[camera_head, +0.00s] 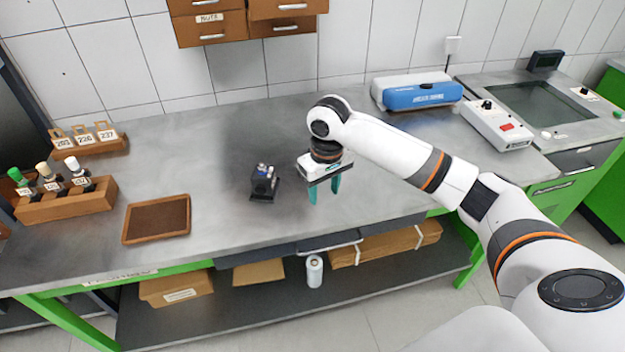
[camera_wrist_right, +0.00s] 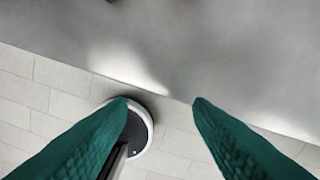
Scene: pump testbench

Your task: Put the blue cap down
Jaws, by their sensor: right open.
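I cannot make out a blue cap in either view. My right gripper (camera_head: 324,191) is over the front part of the grey workbench (camera_head: 220,150), with its green fingers pointing down. In the right wrist view the fingers of this gripper (camera_wrist_right: 160,104) are spread apart with nothing held between them. The bench's front edge and the tiled floor show beyond them. A small dark device with a bluish top (camera_head: 263,182) stands on the bench just left of the gripper, apart from it. My left gripper is not in view.
A brown tray (camera_head: 186,222) lies left of the dark device. A wooden rack (camera_head: 65,206) with several capped bottles and a rack with numbered tags (camera_head: 90,146) stand at the far left. A blue-and-white box (camera_head: 420,96) and a control box (camera_head: 497,126) stand at right. The bench's back middle is clear.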

